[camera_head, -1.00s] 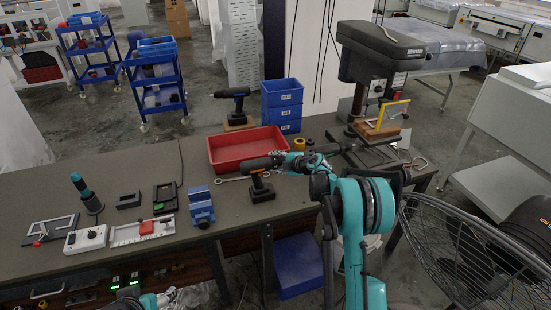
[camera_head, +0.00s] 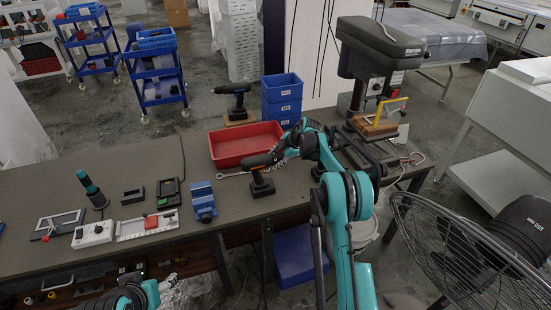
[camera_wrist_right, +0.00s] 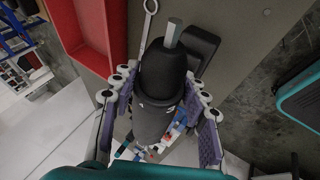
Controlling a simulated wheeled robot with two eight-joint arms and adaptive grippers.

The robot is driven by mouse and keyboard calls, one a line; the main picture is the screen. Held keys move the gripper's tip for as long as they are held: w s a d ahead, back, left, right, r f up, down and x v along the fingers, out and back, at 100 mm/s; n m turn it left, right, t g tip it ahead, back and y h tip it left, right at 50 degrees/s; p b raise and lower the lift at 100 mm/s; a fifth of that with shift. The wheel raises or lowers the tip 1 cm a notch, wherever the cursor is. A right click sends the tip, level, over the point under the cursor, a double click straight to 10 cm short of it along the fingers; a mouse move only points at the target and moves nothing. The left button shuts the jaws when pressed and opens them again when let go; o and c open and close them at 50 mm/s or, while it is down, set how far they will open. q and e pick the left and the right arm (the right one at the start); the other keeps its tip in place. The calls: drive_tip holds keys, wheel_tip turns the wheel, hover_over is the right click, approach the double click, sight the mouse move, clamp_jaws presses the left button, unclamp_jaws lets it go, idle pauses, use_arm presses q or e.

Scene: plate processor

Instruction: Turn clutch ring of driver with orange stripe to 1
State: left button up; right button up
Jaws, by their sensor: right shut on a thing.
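The black driver (camera_head: 262,187) stands upright on its battery foot near the bench's front edge, with a small orange mark by its handle. My right gripper (camera_head: 274,155) is at its front end, which points right. In the right wrist view, the driver's dark, tapered nose (camera_wrist_right: 162,80) with a grey bit lies between the fingers of my right gripper (camera_wrist_right: 160,108). The gripper is shut on the driver's front part, around the clutch ring area. The ring's numbers cannot be read. Of my left arm only part shows at the bottom left; its gripper is out of view.
A red tray (camera_head: 246,144) lies behind the driver, with a wrench (camera_head: 232,174) in front of it. Another driver (camera_head: 236,103) stands at the back beside blue bins (camera_head: 282,100). A blue vise (camera_head: 203,201) is left. A drill press (camera_head: 372,65) stands right.

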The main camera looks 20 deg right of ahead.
idle(0.3)
drive_tip(key=o, duration=1.2)
drive_tip(key=shift+f, duration=0.1)
drive_tip(key=v, duration=1.2)
drive_tip(key=shift+w, duration=0.1)
